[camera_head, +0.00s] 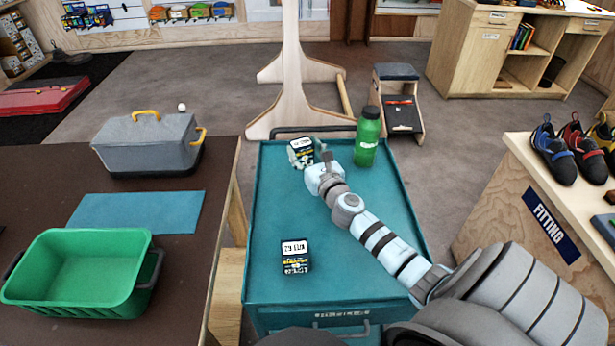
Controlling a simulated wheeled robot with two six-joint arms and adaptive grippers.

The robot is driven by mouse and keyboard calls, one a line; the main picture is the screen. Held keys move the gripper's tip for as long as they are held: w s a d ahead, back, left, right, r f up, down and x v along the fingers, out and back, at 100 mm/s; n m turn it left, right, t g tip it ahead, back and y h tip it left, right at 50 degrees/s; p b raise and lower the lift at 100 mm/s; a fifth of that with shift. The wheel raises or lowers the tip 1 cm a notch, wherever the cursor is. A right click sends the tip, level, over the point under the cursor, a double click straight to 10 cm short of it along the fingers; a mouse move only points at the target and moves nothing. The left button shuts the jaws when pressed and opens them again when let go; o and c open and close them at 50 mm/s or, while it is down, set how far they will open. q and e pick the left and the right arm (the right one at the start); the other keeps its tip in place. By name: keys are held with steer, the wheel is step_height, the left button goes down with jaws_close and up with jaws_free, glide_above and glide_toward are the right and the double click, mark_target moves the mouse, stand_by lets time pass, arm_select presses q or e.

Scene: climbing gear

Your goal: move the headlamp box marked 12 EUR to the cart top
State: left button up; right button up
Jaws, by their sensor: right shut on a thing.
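My right gripper (308,165) is at the far left corner of the teal cart top (350,265), shut on a small dark box with a white label (301,143). My gripper's wrist and fingers partly hide this box. I cannot tell whether it touches the cart top or is just above it. A second small dark box with a white price label (295,257) stands on the near left part of the cart top, apart from my gripper. The prices are too small to read surely. My left gripper is not in view.
A green bottle (367,140) stands at the cart's far right. On the brown table at left are a green bin (75,240), a blue mat (137,210) and a grey toolbox (147,145). A counter with shoes (555,152) is at right. The cart's middle left is clear.

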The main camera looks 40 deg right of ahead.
steer(key=f+b, duration=0.1)
steer(key=f, duration=0.1)
steer(key=f+b, duration=0.2)
steer(key=w+f+b, duration=0.1)
steer(key=f, duration=0.1)
steer(key=shift+f, duration=0.4)
steer(key=shift+s, duration=0.15)
steer(key=shift+r, duration=0.3)
steer(key=shift+f, duration=0.3)
steer(key=o, duration=1.5)
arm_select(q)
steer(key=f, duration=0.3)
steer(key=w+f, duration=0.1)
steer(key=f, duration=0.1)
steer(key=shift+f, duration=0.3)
